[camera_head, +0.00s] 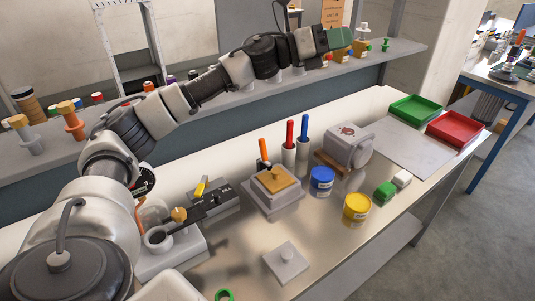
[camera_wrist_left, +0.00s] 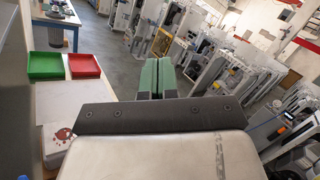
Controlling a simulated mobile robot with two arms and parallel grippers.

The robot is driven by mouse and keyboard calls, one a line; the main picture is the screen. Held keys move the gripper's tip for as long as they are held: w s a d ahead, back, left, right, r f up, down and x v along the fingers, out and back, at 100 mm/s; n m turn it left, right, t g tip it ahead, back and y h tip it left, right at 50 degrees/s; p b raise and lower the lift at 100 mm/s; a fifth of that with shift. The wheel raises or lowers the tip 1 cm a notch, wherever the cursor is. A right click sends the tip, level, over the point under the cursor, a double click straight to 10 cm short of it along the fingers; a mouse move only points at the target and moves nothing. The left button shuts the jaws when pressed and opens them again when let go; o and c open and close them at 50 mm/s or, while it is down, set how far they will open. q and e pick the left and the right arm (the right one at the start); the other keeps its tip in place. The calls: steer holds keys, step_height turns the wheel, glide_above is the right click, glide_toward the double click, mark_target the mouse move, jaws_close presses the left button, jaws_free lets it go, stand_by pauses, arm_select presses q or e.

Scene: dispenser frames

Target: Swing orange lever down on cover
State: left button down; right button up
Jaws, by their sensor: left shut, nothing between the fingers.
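The orange lever (camera_head: 263,151) stands nearly upright, tilted slightly, at the back of a stepped grey block on the bench. A tan-orange square plate (camera_head: 274,181), seemingly the cover, lies on top of that block in front of the lever. My left gripper (camera_head: 346,37) is far from both, at the upper right over the back shelf, with its arm stretched across from the left. Its green fingers are shut and empty; they also show in the left wrist view (camera_wrist_left: 161,62), where neither lever nor cover appears. My right gripper is not in view.
Behind the block stand a red-handled (camera_head: 289,134) and a blue-handled post (camera_head: 304,130). A blue jar (camera_head: 321,181) and yellow jar (camera_head: 356,208) are to its right. A fixture with a yellow lever (camera_head: 201,188) is left. Green (camera_head: 415,109) and red trays (camera_head: 455,129) lie far right.

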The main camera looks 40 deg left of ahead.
arm_select(q)
steer(key=w+a+f+n+t+y, duration=0.2)
steer(key=a+n+y, duration=0.6)
steer(key=n, duration=0.6)
steer(key=w+a+f+n+t+y, duration=0.1)
steer(key=w+a+f+n+y, duration=0.15)
steer(key=a+n+y, duration=0.8)
steer(key=n+g+h+p, duration=0.1)
steer(key=n+g+h, duration=0.5)
steer(key=n+g, duration=0.7)
glide_toward(270, 163)
steer(key=shift+m+g+y, duration=0.25)
steer(key=shift+m+g, duration=0.3)
steer(key=shift+g, duration=0.05)
steer(key=w+f, duration=0.1)
steer(key=w+d+f+p, duration=0.1)
steer(key=f, duration=0.3)
steer(key=shift+w+d+f+p, duration=0.1)
steer(key=shift+w+d+p, duration=0.05)
steer(key=shift+w+p, duration=0.25)
steer(key=shift+d+f, duration=0.15)
steer(key=shift+f, duration=0.45)
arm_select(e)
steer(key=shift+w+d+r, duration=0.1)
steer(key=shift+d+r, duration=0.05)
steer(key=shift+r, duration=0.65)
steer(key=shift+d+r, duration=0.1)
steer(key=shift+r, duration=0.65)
